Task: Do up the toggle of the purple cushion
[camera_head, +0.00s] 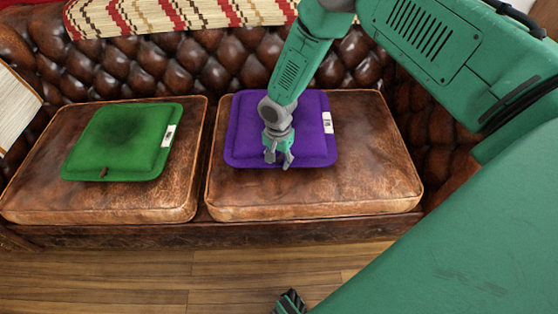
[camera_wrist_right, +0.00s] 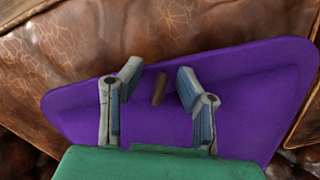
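The purple cushion (camera_head: 309,146) lies flat on the right seat of the brown leather sofa. It also fills the middle of the right wrist view (camera_wrist_right: 255,95). A small brown toggle (camera_wrist_right: 159,88) shows near the cushion's edge in the right wrist view, between my right gripper's fingertips. My right gripper (camera_head: 279,158) is over the cushion's front part in the head view. Its two fingers (camera_wrist_right: 157,82) are apart, with purple cloth and the toggle showing between them and a gap on either side of the toggle. In the head view the toggle is hidden by the gripper. My left gripper cannot be made out.
A green cushion (camera_head: 125,140) with a small brown toggle lies on the left seat. A white tag (camera_head: 327,123) is on the purple cushion's right side. The tufted backrest (camera_head: 215,65) stands behind, with a patterned throw (camera_head: 180,14) on top. Wooden floor (camera_head: 200,275) lies in front.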

